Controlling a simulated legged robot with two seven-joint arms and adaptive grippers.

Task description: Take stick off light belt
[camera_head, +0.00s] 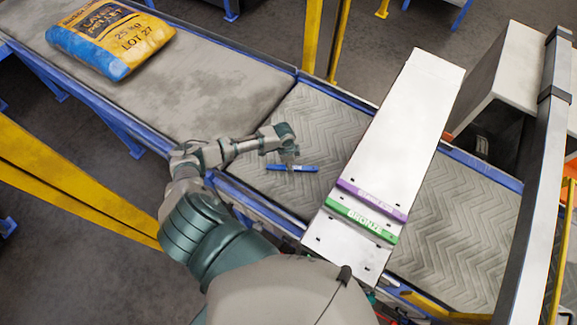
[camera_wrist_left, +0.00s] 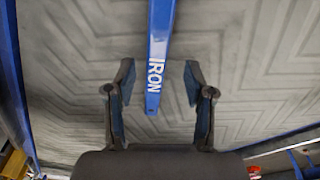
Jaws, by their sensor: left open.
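A blue stick (camera_head: 305,169) lies on the light grey herringbone-patterned belt (camera_head: 325,122). In the left wrist view the stick (camera_wrist_left: 159,45) bears the white word IRON and runs up from between the fingers to the top edge. My left gripper (camera_head: 289,152) is over the stick in the head view. In the wrist view the left gripper (camera_wrist_left: 158,80) is open, with one finger on each side of the stick's near end and a gap on both sides. Whether the fingertips touch the belt cannot be told. My right gripper is not in view.
A white board (camera_head: 415,110) spans the belt to the right, with a purple stick (camera_head: 372,200) and a green stick (camera_head: 361,220) across it. A blue and yellow sack (camera_head: 111,40) lies on the darker belt (camera_head: 205,85). Yellow posts (camera_head: 312,35) and a metal beam (camera_head: 540,150) stand nearby.

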